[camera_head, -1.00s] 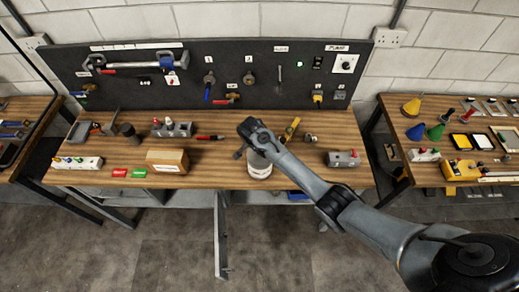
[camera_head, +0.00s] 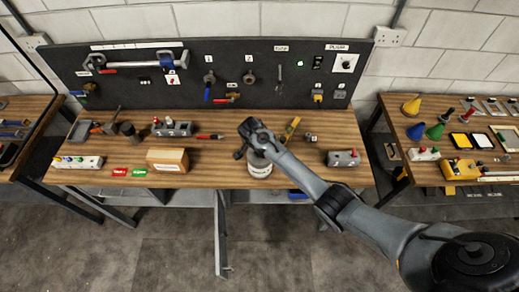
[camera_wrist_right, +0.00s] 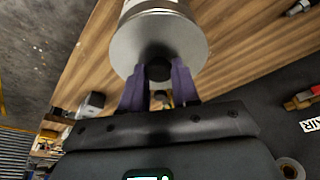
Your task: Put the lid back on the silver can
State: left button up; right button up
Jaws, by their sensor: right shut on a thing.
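The silver can (camera_head: 259,170) stands upright on the wooden bench near its front edge, with a pale label around it. In the right wrist view the can body (camera_wrist_right: 160,5) shows behind its round silver lid (camera_wrist_right: 135,42). The lid has a black knob in its middle. My right gripper (camera_wrist_right: 159,78) has its purple fingers shut on this knob, and in the head view the hand hides the top of the can. The lid lies over the can's top; whether it is fully seated I cannot tell. My left gripper is in neither current view.
A wooden block (camera_head: 167,160) stands left of the can, and a grey box (camera_head: 343,158) to its right. A yellow tool (camera_head: 291,129) and a red pen-like tool (camera_head: 209,137) lie behind. A dark tool panel (camera_head: 135,95) backs the bench.

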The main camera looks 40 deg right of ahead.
dwell(0.6)
dwell(0.3)
jog(key=o, duration=1.1)
jog(key=shift+o, duration=0.3)
jog(key=o, duration=0.4)
jog(key=shift+p, duration=0.3)
